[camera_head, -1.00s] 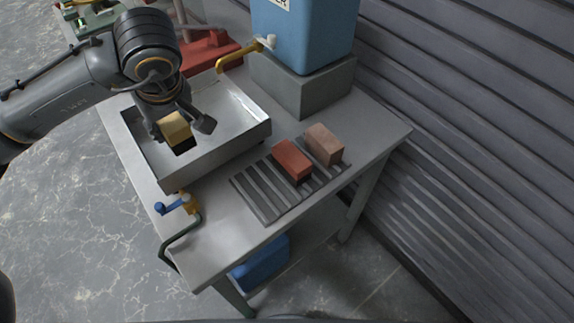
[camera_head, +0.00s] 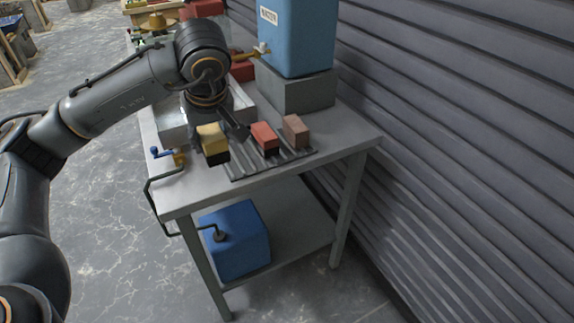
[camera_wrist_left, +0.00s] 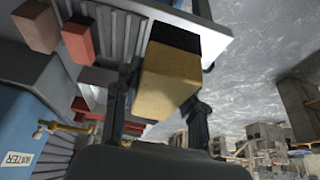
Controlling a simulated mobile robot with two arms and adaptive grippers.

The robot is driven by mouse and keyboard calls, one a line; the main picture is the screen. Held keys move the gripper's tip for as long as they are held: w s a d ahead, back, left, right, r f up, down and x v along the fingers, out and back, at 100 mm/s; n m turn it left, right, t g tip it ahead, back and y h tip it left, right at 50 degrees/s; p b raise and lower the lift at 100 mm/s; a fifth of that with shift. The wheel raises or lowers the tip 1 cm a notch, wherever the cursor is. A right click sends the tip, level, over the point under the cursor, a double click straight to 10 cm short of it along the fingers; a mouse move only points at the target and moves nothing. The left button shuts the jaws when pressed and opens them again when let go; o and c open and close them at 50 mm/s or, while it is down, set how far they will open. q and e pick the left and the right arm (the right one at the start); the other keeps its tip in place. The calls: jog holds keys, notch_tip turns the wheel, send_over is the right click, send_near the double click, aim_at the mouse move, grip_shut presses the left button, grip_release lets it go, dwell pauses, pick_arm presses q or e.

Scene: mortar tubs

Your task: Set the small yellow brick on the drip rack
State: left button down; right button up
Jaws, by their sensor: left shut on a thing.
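The small yellow brick (camera_head: 208,135) is held in my left gripper (camera_head: 222,138), above the left end of the drip rack as the head view shows it. Its lower part is dark. In the left wrist view the yellow brick (camera_wrist_left: 165,82) sits between the two fingers, its dark end away from the palm. The drip rack (camera_head: 240,170) is a slatted grey grid on the table. A red brick (camera_head: 265,137) and a pinkish-brown brick (camera_head: 295,131) stand on its right part. Whether the yellow brick touches the rack is unclear. My right gripper is out of view.
A metal tray (camera_head: 172,118) lies behind my left gripper. A blue water container (camera_head: 295,40) with a tap stands on a grey block (camera_head: 295,92). A ribbed wall (camera_head: 450,130) bounds the right.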

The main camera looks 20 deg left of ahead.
pick_arm(q)
jog(key=w+a+f+b, duration=0.1)
jog(key=w+f, duration=0.1)
jog(key=w, duration=0.2)
jog(key=p, duration=0.1)
send_near(235, 153)
jog(key=shift+w+a+f, duration=0.35)
jog(key=shift+a+f, duration=0.3)
jog(key=shift+a, duration=0.2)
jog(key=shift+w+a+f, duration=0.1)
jog(key=shift+w+f, duration=0.2)
jog(key=shift+f, duration=0.1)
jog(key=shift+w+f+p, duration=0.2)
jog(key=shift+f+p, duration=0.1)
jog(key=shift+f, duration=0.05)
notch_tip(235, 153, down, 2)
jog(key=shift+s+f+p, duration=0.1)
jog(key=shift+p, duration=0.2)
jog(key=shift+f, duration=0.25)
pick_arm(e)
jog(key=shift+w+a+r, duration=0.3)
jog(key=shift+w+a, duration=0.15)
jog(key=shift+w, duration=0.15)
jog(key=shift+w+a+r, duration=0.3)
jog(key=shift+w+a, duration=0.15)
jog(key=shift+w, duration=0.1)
pick_arm(q)
jog(key=shift+f, duration=0.2)
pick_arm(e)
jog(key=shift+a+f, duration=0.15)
